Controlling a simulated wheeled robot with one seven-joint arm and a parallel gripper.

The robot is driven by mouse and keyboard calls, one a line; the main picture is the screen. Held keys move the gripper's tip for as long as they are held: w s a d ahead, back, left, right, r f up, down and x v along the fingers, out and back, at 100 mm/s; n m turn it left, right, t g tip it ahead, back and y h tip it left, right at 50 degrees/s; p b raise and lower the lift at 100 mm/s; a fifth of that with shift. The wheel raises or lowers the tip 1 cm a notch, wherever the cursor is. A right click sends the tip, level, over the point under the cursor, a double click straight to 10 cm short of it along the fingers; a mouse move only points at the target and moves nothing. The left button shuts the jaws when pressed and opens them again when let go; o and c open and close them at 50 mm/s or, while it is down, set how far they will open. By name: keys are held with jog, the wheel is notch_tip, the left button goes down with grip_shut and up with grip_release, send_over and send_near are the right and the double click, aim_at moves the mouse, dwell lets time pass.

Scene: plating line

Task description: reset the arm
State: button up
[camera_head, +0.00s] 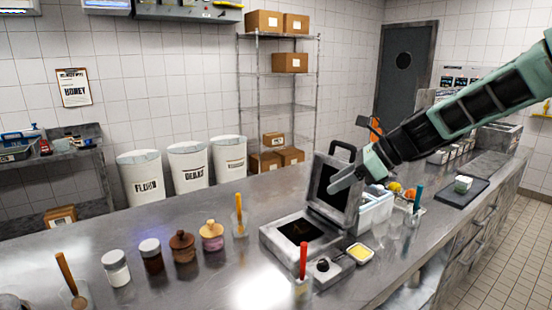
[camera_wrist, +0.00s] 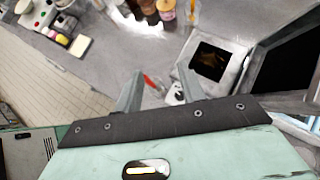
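My gripper (camera_head: 347,181) is in the air at the open lid of a grey press-like machine (camera_head: 277,242) on the steel counter, in the head view. Its two fingers also show in the wrist view (camera_wrist: 160,85), spread apart with nothing between them. Only counter and small items lie beyond them. My arm reaches in from the right edge of the head view. The machine shows at the right in the wrist view (camera_wrist: 185,72), with a dark plate inside and its lid raised.
A red-handled tool (camera_head: 303,262) and a yellow-filled dish (camera_head: 360,253) stand before the machine. Jars (camera_head: 116,270) line the counter at left. Food tubs (camera_head: 376,212) sit behind my gripper, and a dark tray (camera_head: 463,194) lies farther right. The front counter is partly bare.

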jog(key=s+a+f+n+g+h, duration=0.1)
jog(key=s+a+n, duration=0.25)
jog(key=s, duration=0.25)
jog(key=s+a+f+n+g+h, duration=0.2)
jog(key=s+a+n, duration=0.1)
jog(key=s+n, duration=0.25)
jog(key=s+d+f+n+h, duration=0.2)
jog(key=s+n+h, duration=0.1)
jog(key=s+n, duration=0.7)
jog(key=s+d+f+n+h, duration=0.2)
jog(key=s+d+n+h, duration=0.1)
jog(key=s+n, duration=0.7)
jog(key=s, duration=0.4)
jog(key=shift+s+d+f+n, duration=0.2)
jog(key=shift+s+d+n, duration=0.1)
